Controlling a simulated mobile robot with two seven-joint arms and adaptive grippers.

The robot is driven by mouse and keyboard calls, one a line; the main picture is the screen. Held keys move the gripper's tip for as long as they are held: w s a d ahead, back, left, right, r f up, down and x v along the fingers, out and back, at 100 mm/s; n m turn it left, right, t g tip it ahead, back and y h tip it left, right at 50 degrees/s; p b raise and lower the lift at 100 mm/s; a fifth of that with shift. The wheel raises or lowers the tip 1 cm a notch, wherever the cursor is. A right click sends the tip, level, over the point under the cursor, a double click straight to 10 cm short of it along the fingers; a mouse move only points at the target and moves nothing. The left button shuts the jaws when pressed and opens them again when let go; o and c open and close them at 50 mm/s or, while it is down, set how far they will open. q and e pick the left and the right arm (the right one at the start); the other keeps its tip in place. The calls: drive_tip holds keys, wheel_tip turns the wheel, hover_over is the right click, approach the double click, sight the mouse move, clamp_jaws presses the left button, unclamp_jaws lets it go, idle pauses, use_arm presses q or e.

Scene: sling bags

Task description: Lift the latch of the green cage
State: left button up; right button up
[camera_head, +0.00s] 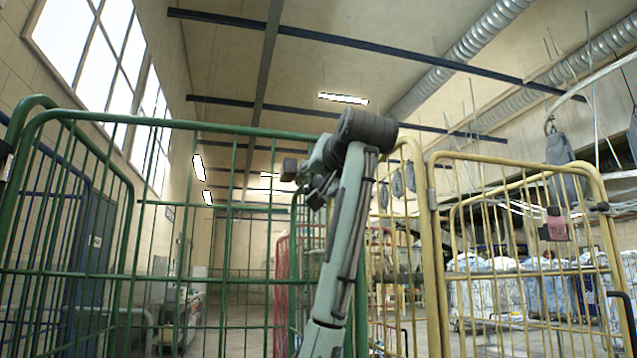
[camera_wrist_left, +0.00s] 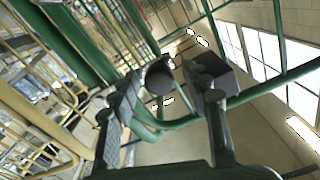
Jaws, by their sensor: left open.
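The green cage (camera_head: 200,127) fills the left half of the head view, with its upper rail and upright bars showing. A green rail of it (camera_wrist_left: 270,88) also crosses the left wrist view behind the fingers. I cannot make out the latch in either view. My left arm rises in front of the cage's right part in the head view. My left gripper (camera_head: 303,183) is near the upper rail at the cage's right end, pointing left. In the left wrist view the gripper (camera_wrist_left: 182,78) is open, with its fingers apart. I cannot tell whether it touches the cage. My right gripper is not in view.
A yellow cage (camera_head: 433,240) stands right of my left arm. A red cage (camera_head: 285,280) shows behind the green bars. A grey bag (camera_head: 565,170) hangs at the right, above a dark and pink bag (camera_head: 555,225). The space above the green rail is clear.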

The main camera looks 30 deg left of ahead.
use_arm(q)
drive_tip(key=shift+c, duration=0.2)
clamp_jaws()
